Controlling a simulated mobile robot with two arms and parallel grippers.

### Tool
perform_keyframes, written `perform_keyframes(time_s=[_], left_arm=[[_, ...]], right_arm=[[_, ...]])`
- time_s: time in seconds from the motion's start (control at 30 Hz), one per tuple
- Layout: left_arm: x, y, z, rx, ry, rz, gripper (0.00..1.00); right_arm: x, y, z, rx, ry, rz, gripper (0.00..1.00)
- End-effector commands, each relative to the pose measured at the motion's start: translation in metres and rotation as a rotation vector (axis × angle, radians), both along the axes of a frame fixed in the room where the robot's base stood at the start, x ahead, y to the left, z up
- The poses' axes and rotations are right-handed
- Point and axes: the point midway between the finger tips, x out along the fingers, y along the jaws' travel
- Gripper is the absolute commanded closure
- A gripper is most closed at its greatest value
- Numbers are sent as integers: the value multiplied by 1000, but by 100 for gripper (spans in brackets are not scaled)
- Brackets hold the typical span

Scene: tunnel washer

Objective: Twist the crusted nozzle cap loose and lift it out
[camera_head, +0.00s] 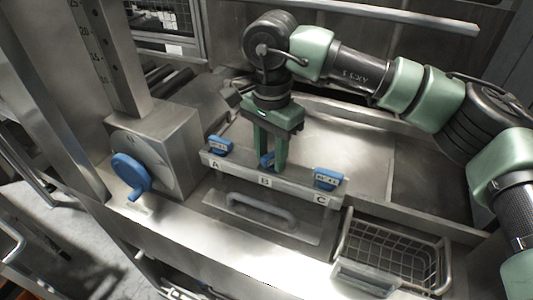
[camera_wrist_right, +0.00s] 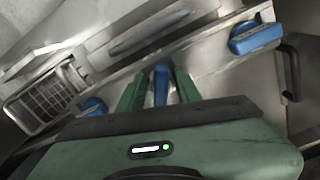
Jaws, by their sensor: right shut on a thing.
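Three blue caps sit in a row on a metal ledge marked A, B and C. My right gripper (camera_head: 270,162) points down at position B, its green fingers shut on the middle blue cap (camera_head: 266,160). The wrist view shows this cap (camera_wrist_right: 161,84) between the two fingertips (camera_wrist_right: 160,92). The cap is at ledge height; its lower part is hidden. The cap at A (camera_head: 221,145) and the cap at C (camera_head: 328,178) stand free on either side. I cannot make out crust on any cap. My left gripper is not in view.
A wire basket (camera_head: 395,258) sits in front of C, at the lower right. A grey bar handle (camera_head: 262,208) lies in front of B. A blue rotary handle (camera_head: 131,174) projects from a metal box at the left. A low metal wall stands behind the ledge.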

Motion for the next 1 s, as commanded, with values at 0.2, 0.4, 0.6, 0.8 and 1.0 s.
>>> perform_keyframes(time_s=[0.2, 0.4, 0.6, 0.8, 1.0], left_arm=[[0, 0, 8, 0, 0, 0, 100], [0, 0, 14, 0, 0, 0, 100], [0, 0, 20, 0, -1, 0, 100], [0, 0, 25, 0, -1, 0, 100], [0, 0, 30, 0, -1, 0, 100]], right_arm=[[5, -3, 18, -1, -15, -10, 100], [3, -1, 29, 2, -15, -5, 100], [2, 0, 39, 4, -14, -3, 100], [2, 1, 49, 5, -12, -2, 100], [2, 1, 57, 5, -12, -1, 100]])
